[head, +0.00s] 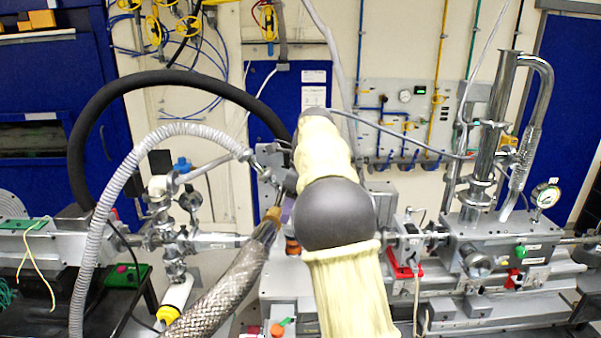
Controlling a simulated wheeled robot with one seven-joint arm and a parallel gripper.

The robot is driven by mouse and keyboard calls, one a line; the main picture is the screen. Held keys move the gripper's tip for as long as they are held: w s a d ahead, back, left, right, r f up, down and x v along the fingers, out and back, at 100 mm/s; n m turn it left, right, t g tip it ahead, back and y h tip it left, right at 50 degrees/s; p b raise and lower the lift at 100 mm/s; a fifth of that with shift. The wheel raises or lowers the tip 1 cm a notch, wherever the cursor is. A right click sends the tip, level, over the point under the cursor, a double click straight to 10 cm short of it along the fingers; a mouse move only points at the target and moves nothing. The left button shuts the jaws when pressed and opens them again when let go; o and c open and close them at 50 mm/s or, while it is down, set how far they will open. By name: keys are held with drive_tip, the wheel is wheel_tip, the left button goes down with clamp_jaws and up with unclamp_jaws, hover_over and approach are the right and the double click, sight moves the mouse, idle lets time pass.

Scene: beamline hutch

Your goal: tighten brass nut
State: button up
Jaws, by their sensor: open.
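A small brass-coloured nut (273,214) sits at the upper end of a braided metal hose (225,290), left of the dark ball joint of my arm. My arm, in a pale yellow sleeve, rises through the middle of the head view and covers much of what lies behind it. Only a small part of what appears to be my gripper (287,210) shows between the nut and my arm. It is close to the nut, but I cannot tell whether they touch. The fingertips are mostly hidden.
A black hose (88,118) and a grey corrugated hose (92,250) loop on the left, near steel valve fittings (163,190). On the right stands a metal chamber (500,240) with a vertical pipe and a gauge (545,194). A red clamp (402,268) sits right of my arm.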

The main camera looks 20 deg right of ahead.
drive_tip(key=p+v, duration=0.5)
drive_tip(key=v, duration=1.1)
drive_tip(key=shift+r, duration=0.3)
drive_tip(key=shift+d+f, duration=0.1)
drive_tip(key=shift+d, duration=0.1)
